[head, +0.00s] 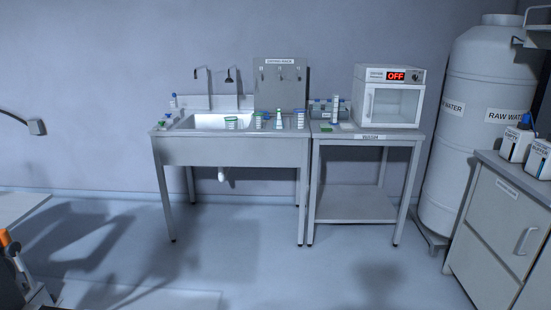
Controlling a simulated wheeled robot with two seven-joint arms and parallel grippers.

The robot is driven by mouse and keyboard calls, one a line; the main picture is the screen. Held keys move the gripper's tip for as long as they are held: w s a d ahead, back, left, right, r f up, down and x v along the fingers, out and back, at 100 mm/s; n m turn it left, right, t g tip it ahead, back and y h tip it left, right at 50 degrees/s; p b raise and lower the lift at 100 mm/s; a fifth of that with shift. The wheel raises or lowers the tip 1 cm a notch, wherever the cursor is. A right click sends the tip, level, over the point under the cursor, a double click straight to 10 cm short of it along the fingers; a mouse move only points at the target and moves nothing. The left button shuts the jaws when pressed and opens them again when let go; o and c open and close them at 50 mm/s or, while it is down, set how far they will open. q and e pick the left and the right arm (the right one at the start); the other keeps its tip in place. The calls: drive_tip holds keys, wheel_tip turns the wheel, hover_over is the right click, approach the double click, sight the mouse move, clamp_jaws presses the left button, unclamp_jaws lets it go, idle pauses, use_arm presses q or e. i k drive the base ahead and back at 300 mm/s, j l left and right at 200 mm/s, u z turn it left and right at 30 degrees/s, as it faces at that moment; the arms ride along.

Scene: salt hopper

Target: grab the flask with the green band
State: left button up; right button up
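A small conical flask (279,119) with a green band stands on the steel sink counter (230,151), right of the basin and below the drying rack (281,82). A beaker (231,123) with a green mark is at the front of the basin. Another small vessel (258,120) stands left of the flask, and a blue-marked one (300,119) stands to its right. They are small in the head view, so details are hard to read. Neither of my grippers can be made out.
A side table (370,139) with an oven (391,96) reading OFF adjoins the sink counter on the right. A raw water tank (475,130) and cabinet (505,215) stand further right. A table edge (18,207) shows at left. Floor before the sink is clear.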

sight(278, 123)
drive_tip(key=i, duration=1.4)
drive_tip(key=i+z, duration=0.15)
drive_tip(key=i, duration=0.3)
drive_tip(key=i+j+z, duration=0.15)
drive_tip(key=i, duration=0.35)
drive_tip(key=i+j+z, duration=0.1)
drive_tip(key=i, duration=0.35)
drive_tip(key=i+j+z, duration=0.7)
drive_tip(key=i, duration=0.15)
drive_tip(key=l, duration=0.1)
